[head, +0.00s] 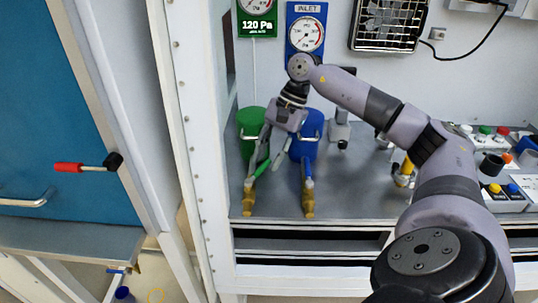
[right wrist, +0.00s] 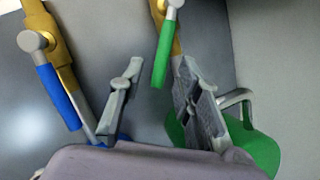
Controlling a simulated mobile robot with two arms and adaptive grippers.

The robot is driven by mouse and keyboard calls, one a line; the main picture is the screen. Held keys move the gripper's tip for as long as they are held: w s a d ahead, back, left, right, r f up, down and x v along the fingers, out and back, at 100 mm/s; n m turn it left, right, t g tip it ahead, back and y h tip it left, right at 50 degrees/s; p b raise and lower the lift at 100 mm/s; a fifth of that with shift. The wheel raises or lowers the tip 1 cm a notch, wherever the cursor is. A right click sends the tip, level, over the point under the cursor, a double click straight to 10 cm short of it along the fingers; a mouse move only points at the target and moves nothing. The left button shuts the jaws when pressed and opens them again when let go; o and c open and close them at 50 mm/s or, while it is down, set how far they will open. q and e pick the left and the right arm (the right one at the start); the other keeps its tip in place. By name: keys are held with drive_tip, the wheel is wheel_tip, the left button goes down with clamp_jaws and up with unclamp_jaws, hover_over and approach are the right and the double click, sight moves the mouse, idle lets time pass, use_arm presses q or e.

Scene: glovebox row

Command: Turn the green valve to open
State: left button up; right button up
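The green valve has a brass body (head: 249,197) and a green lever handle (head: 262,168), at the left of the grey bench. In the right wrist view the green handle (right wrist: 163,55) hangs down, with its lower end between the fingertips. My right gripper (head: 268,158) is open around the handle's end, with a gap on both sides; it also shows in the right wrist view (right wrist: 159,70). I cannot tell whether the fingers are level with the handle in depth. My left gripper is not in view.
A blue-handled valve (head: 308,185) stands just right of the green one. A green canister (head: 248,121) and a blue canister (head: 314,125) stand behind. A white post (head: 198,150) bounds the bench on the left. Gauges (head: 305,35) hang on the back wall.

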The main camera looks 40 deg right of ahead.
drive_tip(key=v, duration=1.2)
drive_tip(key=shift+c, duration=0.4)
